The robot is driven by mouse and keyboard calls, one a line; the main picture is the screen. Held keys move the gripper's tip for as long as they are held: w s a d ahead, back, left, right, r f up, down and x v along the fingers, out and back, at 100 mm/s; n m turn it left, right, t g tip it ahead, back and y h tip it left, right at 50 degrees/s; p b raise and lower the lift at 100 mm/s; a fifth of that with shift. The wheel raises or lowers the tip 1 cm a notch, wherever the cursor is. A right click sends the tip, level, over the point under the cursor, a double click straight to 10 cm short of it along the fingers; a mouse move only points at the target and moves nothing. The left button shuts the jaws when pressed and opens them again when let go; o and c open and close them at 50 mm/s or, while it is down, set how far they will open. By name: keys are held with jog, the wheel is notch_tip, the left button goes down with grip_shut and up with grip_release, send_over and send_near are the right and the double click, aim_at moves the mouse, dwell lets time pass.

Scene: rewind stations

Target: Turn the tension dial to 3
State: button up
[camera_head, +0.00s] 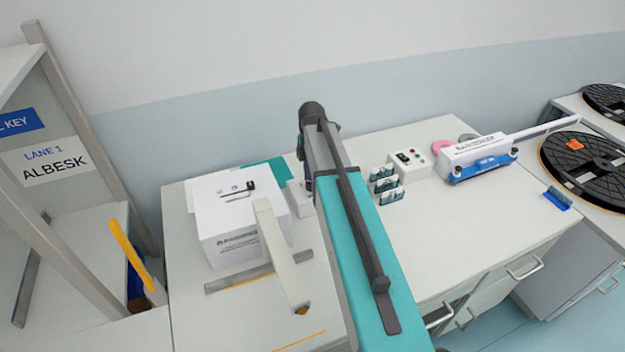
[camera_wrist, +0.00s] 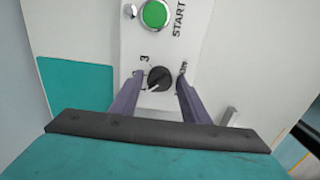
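The tension dial (camera_wrist: 160,78) is a round black knob on a white panel (camera_wrist: 140,35) in the wrist view. A white mark on it points to the lower left of the picture. A printed 3 (camera_wrist: 145,59) stands at its upper left. My gripper (camera_wrist: 160,77) is open, with one grey-purple finger on each side of the dial. A gap shows between the fingers and the knob; I cannot tell whether either touches it. The right finger partly covers a printed label. In the head view my arm hides the dial and the gripper.
A green START button (camera_wrist: 155,13) sits above the dial. A teal patch (camera_wrist: 75,85) lies left of the panel. In the head view, a white box (camera_head: 230,225), small blue-and-white packs (camera_head: 388,190), a control box (camera_head: 408,160) and a blue-and-white sealer (camera_head: 480,155) stand on the bench.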

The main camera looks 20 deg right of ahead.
jog(key=c, duration=0.7)
jog(key=shift+d, duration=0.1)
jog(key=shift+c, duration=0.2)
